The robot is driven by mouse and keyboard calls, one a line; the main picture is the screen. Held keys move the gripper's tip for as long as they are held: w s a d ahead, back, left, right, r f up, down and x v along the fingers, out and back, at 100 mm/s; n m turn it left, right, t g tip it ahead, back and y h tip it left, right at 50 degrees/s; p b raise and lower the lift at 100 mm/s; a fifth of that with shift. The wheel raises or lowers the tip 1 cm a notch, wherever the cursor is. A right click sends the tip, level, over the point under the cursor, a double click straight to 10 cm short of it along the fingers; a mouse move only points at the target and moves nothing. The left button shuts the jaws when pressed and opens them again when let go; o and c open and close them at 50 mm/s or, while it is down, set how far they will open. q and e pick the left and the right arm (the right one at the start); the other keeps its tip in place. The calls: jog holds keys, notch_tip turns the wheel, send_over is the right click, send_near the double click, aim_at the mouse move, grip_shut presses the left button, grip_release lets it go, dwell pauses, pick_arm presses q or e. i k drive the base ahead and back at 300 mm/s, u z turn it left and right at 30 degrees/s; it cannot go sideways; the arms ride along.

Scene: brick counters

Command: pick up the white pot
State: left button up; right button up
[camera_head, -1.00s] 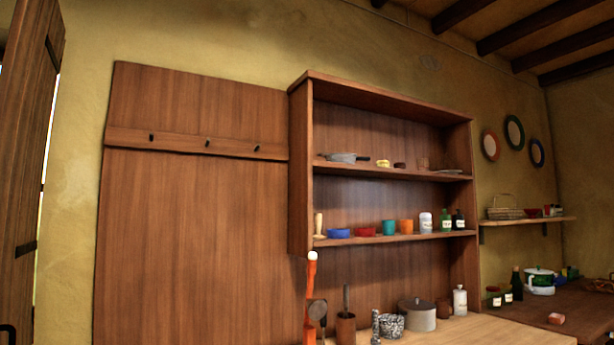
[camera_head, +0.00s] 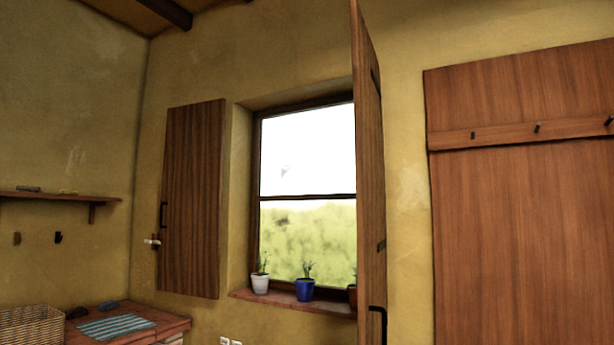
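A small white pot (camera_head: 260,284) with a green plant in it stands upright at the left end of the brick windowsill (camera_head: 322,307). A blue pot (camera_head: 304,290) with a plant stands to its right on the same sill. A third, reddish-brown pot (camera_head: 352,295) is partly hidden behind the open right shutter. Neither of my grippers is in the head view.
The left wooden shutter (camera_head: 192,200) is open against the wall, and the right shutter (camera_head: 369,170) juts into the room beside the sill. A brick counter (camera_head: 172,323) at lower left bears a striped cloth (camera_head: 116,326) and a wicker basket (camera_head: 33,326).

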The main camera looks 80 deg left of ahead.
aim_at(260, 283)
jog(key=u, duration=2.15)
jog(key=i, duration=0.5)
jog(key=z, duration=1.7)
jog(key=k, duration=1.35)
jog(key=u, duration=1.65)
jog(key=i, duration=0.5)
jog(key=u, duration=0.05)
